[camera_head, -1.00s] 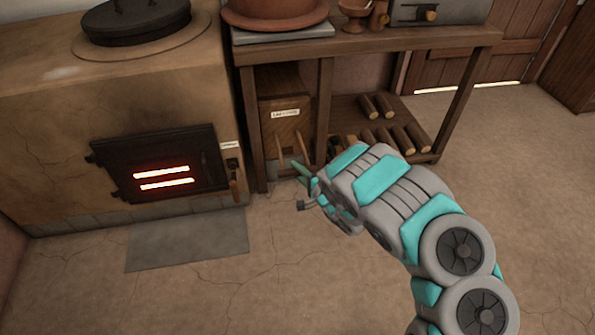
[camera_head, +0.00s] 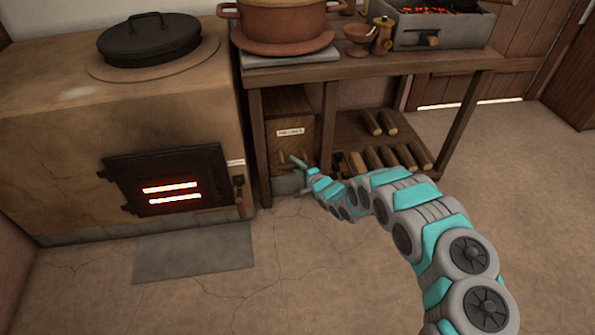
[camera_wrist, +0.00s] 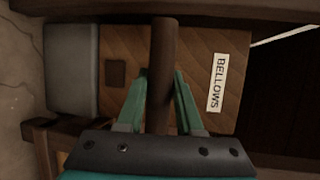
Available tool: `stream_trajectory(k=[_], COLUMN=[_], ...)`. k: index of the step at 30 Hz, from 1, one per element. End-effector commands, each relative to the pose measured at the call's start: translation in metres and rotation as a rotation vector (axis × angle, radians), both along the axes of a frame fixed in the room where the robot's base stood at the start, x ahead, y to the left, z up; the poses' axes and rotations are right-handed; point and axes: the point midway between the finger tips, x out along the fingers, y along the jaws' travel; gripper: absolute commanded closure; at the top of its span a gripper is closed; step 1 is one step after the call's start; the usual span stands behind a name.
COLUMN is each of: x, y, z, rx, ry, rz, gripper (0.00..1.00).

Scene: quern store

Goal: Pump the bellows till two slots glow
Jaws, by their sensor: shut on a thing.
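The bellows (camera_head: 293,115) is a wooden box under the left end of the bench, with a label on its front. In the wrist view its face (camera_wrist: 215,45) shows the word BELLOWS. A dark brown bar-like handle (camera_wrist: 163,45) stands out in front of that face. My gripper (camera_wrist: 160,77) is shut on this handle, one green finger on each side. In the head view my gripper (camera_head: 299,165) is small, low at the box front, and hides part of it. On the left, the stove door (camera_head: 215,165) has two slots (camera_head: 172,193), both glowing bright orange-white.
The bench (camera_head: 400,64) holds a clay pot (camera_head: 283,20) and a brazier (camera_head: 440,30) with glowing coals. Logs (camera_head: 400,155) lie on its low shelf.

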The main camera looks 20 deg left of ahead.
Motion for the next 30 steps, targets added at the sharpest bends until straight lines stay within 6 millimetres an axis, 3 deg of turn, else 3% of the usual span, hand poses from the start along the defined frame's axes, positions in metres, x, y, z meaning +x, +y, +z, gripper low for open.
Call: stream_trajectory(k=[5,20,21,28,30], x=[0.011,0.021,0.021,0.023,0.023], y=[0.014,0.016,0.016,0.014,0.014], z=[-0.002,-0.001,-0.001,0.0,0.0], rx=[0.001,-0.005,-0.005,-0.005,-0.004], ry=[0.001,-0.003,-0.003,-0.003,-0.002], rz=[0.009,0.004,0.004,0.0,0.0], gripper=[1.0,1.0,0.62,0.36,0.36])
